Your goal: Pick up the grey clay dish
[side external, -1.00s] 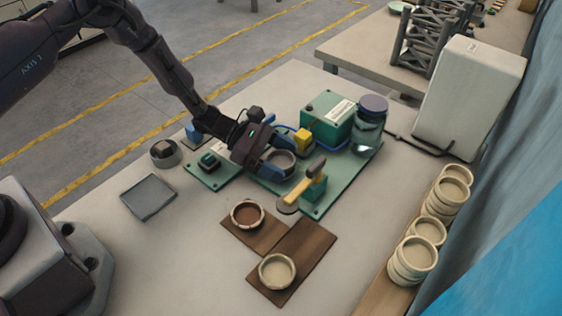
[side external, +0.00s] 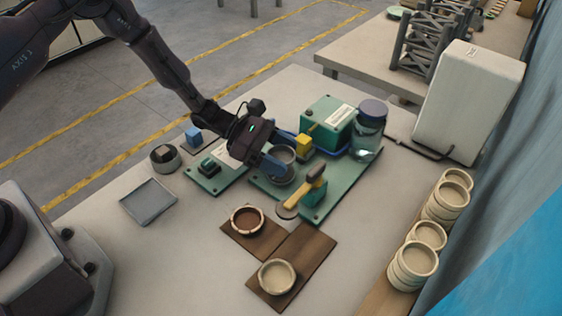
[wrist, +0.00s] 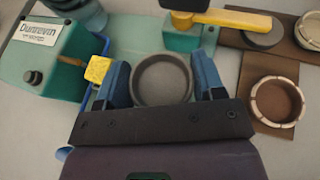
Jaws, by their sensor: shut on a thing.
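The grey clay dish (wrist: 162,80) is a round, shallow, dark grey bowl held upright between the two blue fingers of my gripper (wrist: 163,77) in the wrist view. The fingers press on its left and right sides. In the side external view the dish (side external: 283,163) shows at the fingertips of my gripper (side external: 281,158), over the green base plate (side external: 262,188). Its underside and any gap to the plate are hard to make out.
Two dishes sit on brown boards (side external: 309,246) in front.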

